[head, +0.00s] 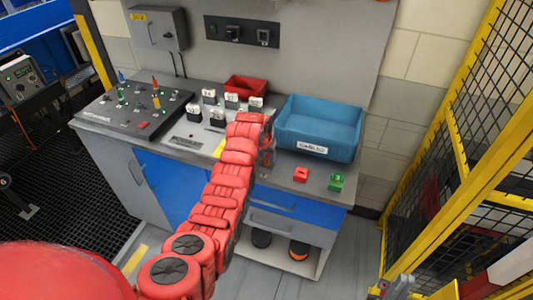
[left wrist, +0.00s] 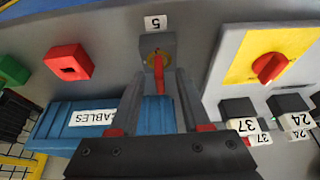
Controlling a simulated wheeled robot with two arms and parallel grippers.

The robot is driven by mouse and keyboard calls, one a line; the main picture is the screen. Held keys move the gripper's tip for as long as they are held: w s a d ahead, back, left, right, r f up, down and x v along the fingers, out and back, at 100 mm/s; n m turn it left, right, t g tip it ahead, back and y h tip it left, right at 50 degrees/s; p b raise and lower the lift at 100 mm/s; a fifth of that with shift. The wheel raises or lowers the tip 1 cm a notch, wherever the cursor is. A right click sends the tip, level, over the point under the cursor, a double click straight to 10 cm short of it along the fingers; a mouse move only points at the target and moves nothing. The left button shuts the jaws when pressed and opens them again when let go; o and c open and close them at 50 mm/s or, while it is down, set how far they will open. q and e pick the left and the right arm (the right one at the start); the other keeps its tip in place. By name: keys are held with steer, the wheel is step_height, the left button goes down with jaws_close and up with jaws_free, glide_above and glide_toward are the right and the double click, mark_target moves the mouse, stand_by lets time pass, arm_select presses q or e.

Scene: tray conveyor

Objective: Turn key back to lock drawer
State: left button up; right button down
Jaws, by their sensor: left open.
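The red key (left wrist: 159,76) stands in a brass-coloured lock (left wrist: 153,56) on a grey block under a label reading 5. Its handle lies along the picture's vertical. My left gripper (left wrist: 158,84) is open, with one finger on each side of the key; contact cannot be told. In the head view my left gripper (head: 267,150) is at the counter's front part, and the arm hides the key and lock. The blue drawer front (head: 285,202) is below the counter; whether it is fully shut is unclear. My right gripper (head: 396,287) shows only partly at the bottom right.
A red block (left wrist: 69,62) and a red knob on a yellow plate (left wrist: 269,68) flank the lock. A blue CABLES bin (head: 318,124), a green block (head: 336,181) and several labelled switches share the counter. A yellow fence (head: 440,150) stands at the right.

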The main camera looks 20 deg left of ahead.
arm_select(q)
jaws_close()
stand_by(0.4)
steer(key=shift+d+f+n+b, duration=0.1)
steer(key=shift+n+b, duration=0.2)
steer(key=shift+n, duration=0.2)
steer(key=shift+n+y+b, duration=0.6)
steer(key=shift+n+b, duration=0.05)
steer(key=shift+n, duration=0.25)
